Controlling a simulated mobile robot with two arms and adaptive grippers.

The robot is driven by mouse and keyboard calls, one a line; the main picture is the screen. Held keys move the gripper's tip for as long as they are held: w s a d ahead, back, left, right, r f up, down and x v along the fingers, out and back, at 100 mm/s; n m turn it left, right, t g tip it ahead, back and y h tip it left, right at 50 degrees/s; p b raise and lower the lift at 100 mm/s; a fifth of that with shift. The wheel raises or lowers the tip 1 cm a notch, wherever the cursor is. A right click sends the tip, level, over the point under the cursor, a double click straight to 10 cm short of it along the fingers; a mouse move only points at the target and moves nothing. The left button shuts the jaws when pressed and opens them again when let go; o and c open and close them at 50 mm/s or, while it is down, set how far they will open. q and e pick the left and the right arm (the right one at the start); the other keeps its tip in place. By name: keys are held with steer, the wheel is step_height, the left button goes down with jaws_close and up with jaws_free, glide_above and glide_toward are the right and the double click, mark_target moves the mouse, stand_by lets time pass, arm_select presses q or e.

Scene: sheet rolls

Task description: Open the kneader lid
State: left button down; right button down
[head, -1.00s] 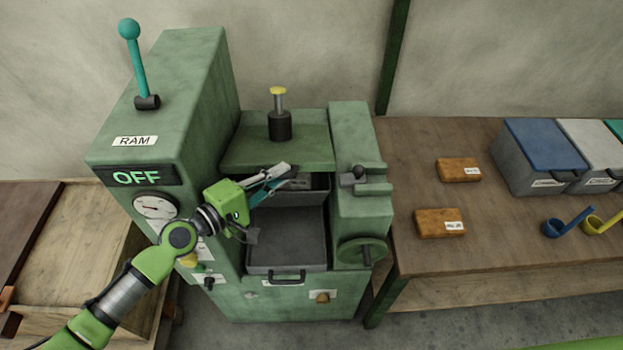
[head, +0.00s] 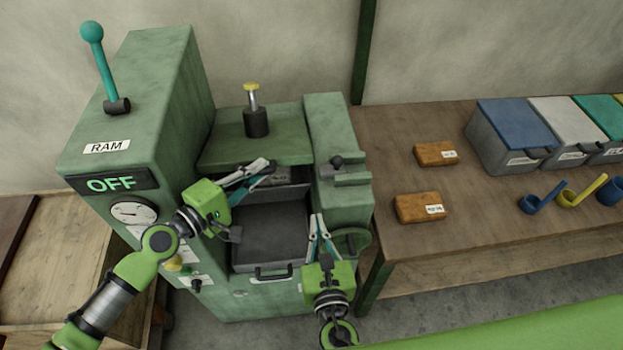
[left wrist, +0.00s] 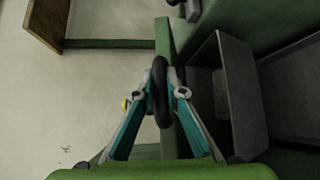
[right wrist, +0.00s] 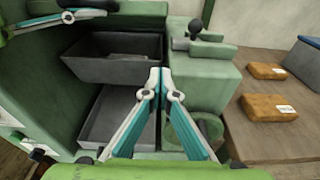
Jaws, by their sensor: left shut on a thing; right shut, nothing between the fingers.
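The kneader is the green machine (head: 335,120) with a RAM lever and an OFF display. Its green lid (head: 285,140) appears raised above the dark chamber and carries a black cylinder with a yellow-topped rod. My left gripper (head: 266,165) is at the lid's front edge. In the left wrist view it (left wrist: 160,85) is shut on a black handle (left wrist: 161,105), between both fingers. My right gripper (head: 317,220) is shut and empty, in front of the machine's right side. It also shows in the right wrist view (right wrist: 158,78), apart from the machine parts.
A grey tray (head: 262,268) with a front handle sits low in the machine. A handwheel (head: 352,243) is close behind my right gripper. The wooden table (head: 400,150) at right holds brown blocks (head: 420,207), scoops and lidded bins (head: 505,165).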

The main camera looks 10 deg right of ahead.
steer(key=w+r, duration=0.3)
steer(key=w, duration=0.8)
steer(key=shift+w+r, duration=0.2)
